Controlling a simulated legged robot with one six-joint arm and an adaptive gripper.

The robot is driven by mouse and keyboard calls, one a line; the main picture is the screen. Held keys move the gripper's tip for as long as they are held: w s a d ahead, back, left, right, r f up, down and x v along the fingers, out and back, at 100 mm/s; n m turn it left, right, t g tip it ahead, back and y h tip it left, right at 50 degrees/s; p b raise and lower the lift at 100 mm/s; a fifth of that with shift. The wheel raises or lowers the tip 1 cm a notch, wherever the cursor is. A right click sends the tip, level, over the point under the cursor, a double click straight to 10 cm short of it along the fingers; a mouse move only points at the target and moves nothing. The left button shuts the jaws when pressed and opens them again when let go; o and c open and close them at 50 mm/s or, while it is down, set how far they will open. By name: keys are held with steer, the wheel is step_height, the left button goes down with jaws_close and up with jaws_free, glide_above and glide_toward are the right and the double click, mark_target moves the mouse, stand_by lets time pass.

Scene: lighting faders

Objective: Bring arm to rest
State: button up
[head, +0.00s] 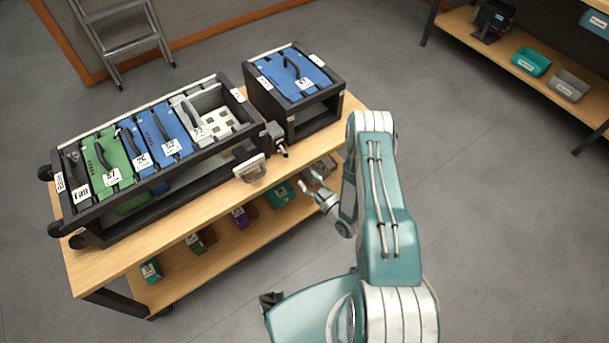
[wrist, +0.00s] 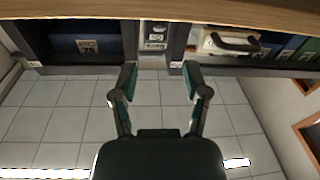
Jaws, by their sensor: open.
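My teal arm (head: 385,220) is folded upright at the right of the wooden bench in the head view. My gripper (head: 311,181) hangs in front of the bench's near edge, below the level of its top. Its jaws are open and empty. The fingertips look apart from the racks and the bench.
A long black rack (head: 160,205) with blue and green modules stands on the bench (head: 90,265). A smaller rack (head: 335,95) holds one blue module (head: 290,72). Small boxes sit on the lower shelf (head: 215,262). A stepladder (head: 120,45) stands behind. Floor at right is clear.

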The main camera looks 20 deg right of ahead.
stand_by(0.4)
steer(key=w+d+r+g+h, duration=0.1)
steer(key=w+r+g+h, duration=0.3)
steer(key=r, duration=0.7)
steer(key=w+d+r+h, duration=0.1)
steer(key=w+d+r, duration=0.1)
steer(key=w+r, duration=0.75)
steer(key=s+r+m+g+h, duration=0.1)
steer(key=s+r+h, duration=0.1)
steer(key=s+r, duration=0.45)
steer(key=s+r+m+g+h, duration=0.1)
steer(key=s+r+m+g, duration=0.15)
steer(key=r, duration=0.65)
steer(key=s+a+r+m+g, duration=0.1)
steer(key=s+a+r, duration=0.1)
steer(key=s, duration=0.7)
steer(key=s+a+r+g, duration=0.2)
steer(key=s+r, duration=0.2)
steer(key=s, duration=0.6)
steer(key=s+a+r+m+g, duration=0.1)
steer(key=s+a+r, duration=0.1)
steer(key=s, duration=0.8)
steer(key=shift+s+r+m+y, duration=0.2)
steer(key=shift+r+m+y, duration=0.15)
steer(key=shift+r, duration=0.55)
